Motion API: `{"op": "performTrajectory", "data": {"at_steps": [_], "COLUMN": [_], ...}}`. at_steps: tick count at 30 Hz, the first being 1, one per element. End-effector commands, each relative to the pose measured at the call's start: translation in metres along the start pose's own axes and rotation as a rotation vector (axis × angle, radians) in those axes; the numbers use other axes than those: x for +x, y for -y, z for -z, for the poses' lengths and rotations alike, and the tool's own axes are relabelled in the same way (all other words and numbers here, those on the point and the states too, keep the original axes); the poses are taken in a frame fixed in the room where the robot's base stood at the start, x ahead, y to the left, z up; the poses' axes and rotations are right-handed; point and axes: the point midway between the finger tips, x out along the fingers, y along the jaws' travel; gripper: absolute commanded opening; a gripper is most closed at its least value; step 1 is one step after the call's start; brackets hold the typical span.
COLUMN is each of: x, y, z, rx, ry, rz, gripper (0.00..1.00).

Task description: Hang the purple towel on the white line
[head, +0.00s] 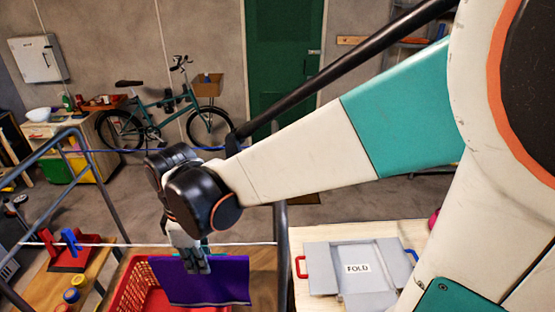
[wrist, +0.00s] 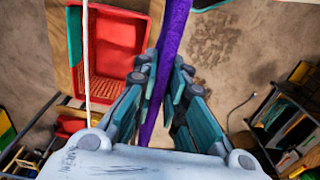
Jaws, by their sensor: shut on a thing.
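The purple towel (head: 205,283) hangs from my gripper (head: 197,262) in the head view, spread flat like a sheet. In the wrist view the towel (wrist: 174,45) shows edge-on as a thin strip between the fingers of my gripper (wrist: 160,97), which are shut on it. The white line (head: 105,244) runs across the frame at about the height of the gripper in the head view. In the wrist view the line (wrist: 86,60) passes to the left of the gripper and towel, apart from them. Whether the towel touches the line is not clear in the head view.
A red basket (head: 133,290) stands below, left of the towel. A grey folding board (head: 350,268) marked FOLD lies on the table at right. A dark rack post (head: 282,245) stands right of the towel. Red and blue pegs (head: 72,242) sit on the left bench.

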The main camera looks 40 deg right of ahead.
Motion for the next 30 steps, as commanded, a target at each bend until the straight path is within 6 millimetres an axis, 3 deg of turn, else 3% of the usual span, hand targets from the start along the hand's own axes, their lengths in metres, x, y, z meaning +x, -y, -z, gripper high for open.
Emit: {"op": "performTrajectory", "data": {"at_steps": [30], "x": [0.000], "y": [-0.072], "z": [-0.002], "rx": [0.000], "ry": [0.000], "rz": [0.000], "gripper": [0.00]}}
